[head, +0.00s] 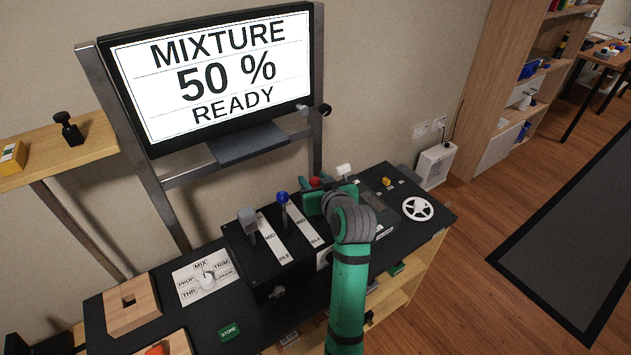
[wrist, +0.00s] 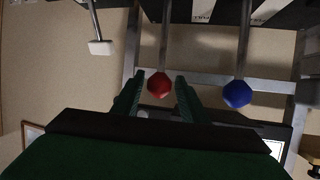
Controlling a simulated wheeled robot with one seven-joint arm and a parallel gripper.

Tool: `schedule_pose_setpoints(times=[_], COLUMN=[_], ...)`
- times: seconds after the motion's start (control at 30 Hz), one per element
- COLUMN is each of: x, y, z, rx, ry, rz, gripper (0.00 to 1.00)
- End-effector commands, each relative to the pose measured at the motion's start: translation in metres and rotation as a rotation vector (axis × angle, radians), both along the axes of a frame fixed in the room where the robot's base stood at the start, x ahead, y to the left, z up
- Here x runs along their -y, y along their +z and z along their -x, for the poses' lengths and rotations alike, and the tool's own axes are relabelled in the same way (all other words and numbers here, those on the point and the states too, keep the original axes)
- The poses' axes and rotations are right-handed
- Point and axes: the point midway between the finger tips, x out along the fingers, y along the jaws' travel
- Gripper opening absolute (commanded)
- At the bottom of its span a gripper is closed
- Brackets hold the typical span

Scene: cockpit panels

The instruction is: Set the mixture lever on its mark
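The red-knobbed lever, which I take as the mixture lever, shows its red knob (head: 315,182) on the black lever box, partly behind my gripper (head: 325,198). In the wrist view the red knob (wrist: 159,85) lies between the two green fingertips (wrist: 160,78) of my gripper. A narrow gap shows on each side, so the gripper looks open around the knob. The screen (head: 215,75) reads "MIXTURE 50 % READY". My gripper and arm hide most of the red lever's scale; its mark cannot be read.
A blue-knobbed lever (head: 281,197) stands close left of the red one, and a grey-handled lever (head: 247,215) further left. A white-topped lever (head: 344,169) stands to the right.

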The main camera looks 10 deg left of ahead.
Motion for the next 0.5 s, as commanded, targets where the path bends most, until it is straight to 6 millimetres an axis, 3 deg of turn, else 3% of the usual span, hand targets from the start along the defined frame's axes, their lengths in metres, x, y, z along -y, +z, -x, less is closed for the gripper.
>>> schedule_pose_setpoints(times=[0.33,0.5], x=[0.002,0.010], y=[0.001,0.007], z=[0.001,0.015], rx=[0.001,0.002], ry=[-0.001,-0.003], rz=[0.002,0.002], gripper=[0.44,0.44])
